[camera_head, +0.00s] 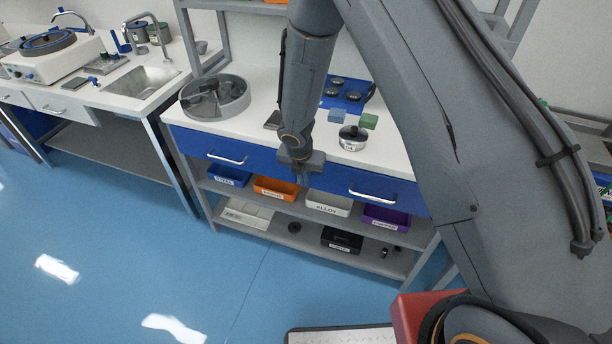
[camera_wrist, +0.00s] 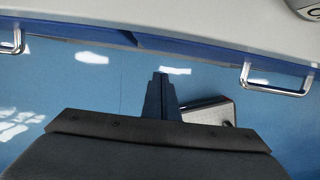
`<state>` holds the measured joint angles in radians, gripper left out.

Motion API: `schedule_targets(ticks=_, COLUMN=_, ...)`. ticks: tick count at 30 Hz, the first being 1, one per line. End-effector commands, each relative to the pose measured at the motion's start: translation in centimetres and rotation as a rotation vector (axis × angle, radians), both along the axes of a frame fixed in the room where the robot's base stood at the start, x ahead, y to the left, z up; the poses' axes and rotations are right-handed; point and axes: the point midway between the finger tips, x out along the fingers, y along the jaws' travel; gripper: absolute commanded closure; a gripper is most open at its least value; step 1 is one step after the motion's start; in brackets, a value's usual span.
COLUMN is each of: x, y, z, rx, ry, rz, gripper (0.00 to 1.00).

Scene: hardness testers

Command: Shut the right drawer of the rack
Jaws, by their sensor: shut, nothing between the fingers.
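The rack has two blue drawers side by side under its white top. The right drawer (camera_head: 335,184) has a silver handle (camera_head: 372,195); in the wrist view that handle (camera_wrist: 278,92) is at the right. The right drawer looks close to flush with the left drawer (camera_head: 200,148), and I cannot tell any small gap. The left drawer's handle (camera_head: 228,159) is at the far left of the wrist view. My gripper (camera_head: 301,180) is shut and empty, pointing down in front of the drawers, between the two handles. It also shows in the wrist view (camera_wrist: 161,76), apart from both handles.
Labelled bins, including an orange bin (camera_head: 275,188) and a purple bin (camera_head: 386,217), stand on the shelf below. A round grey tray (camera_head: 215,97) and a metal pot (camera_head: 352,138) stand on the top. Blue floor (camera_head: 170,260) in front is mostly clear.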

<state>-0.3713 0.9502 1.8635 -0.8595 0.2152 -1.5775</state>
Motion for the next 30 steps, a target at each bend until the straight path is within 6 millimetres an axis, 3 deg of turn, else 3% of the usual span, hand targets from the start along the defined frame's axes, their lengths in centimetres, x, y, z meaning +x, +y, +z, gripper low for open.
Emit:
schedule_targets(ticks=6, x=-1.1, y=0.9, z=4.4, rx=0.002, ry=-0.002, rz=0.007, gripper=1.0)
schedule_targets(ticks=12, x=-2.1, y=1.3, z=7.5, rx=0.002, ry=0.0, rz=0.011, gripper=1.0)
schedule_targets(ticks=18, x=-2.5, y=1.4, z=9.2, rx=0.0, ry=0.002, rz=0.009, gripper=1.0)
schedule_targets(ticks=25, x=-2.6, y=1.2, z=9.7, rx=0.003, ry=0.003, rz=-0.003, gripper=1.0)
schedule_targets(ticks=30, x=-3.5, y=-1.3, z=11.8, rx=0.051, ry=-0.006, rz=-0.237, gripper=1.0)
